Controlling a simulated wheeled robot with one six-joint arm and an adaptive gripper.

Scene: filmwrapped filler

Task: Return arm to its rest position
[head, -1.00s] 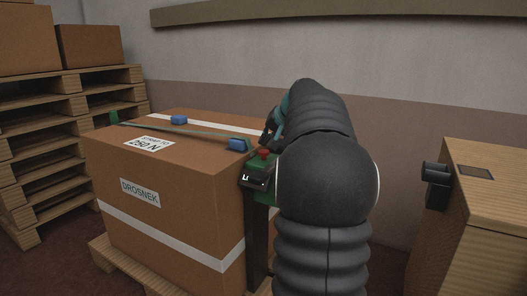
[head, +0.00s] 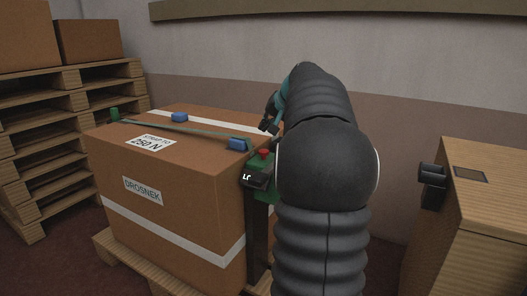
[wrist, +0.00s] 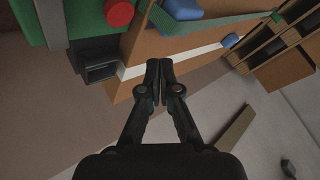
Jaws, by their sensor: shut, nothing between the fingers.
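My gripper (wrist: 160,80) is shut and empty in the wrist view, with its two fingertips together. In the head view only a dark part of my gripper (head: 269,118) shows, above the right side of the box; my arm hides the rest. The large brown box (head: 165,185), labelled DROSNEK, stands on a pallet (head: 112,257). A green strap (head: 185,130) runs over its top past blue corner pieces. A green device with a red button (head: 263,153) sits at the box's right edge; the red button (wrist: 119,12) also shows at the top left of the wrist view.
Stacked pallets (head: 60,140) with brown boxes (head: 88,40) stand at the left. A wooden cabinet (head: 490,190) with a black holder (head: 433,185) stands at the right. A wall with a wooden rail (head: 340,10) is behind. Open space lies between my arm and the cabinet.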

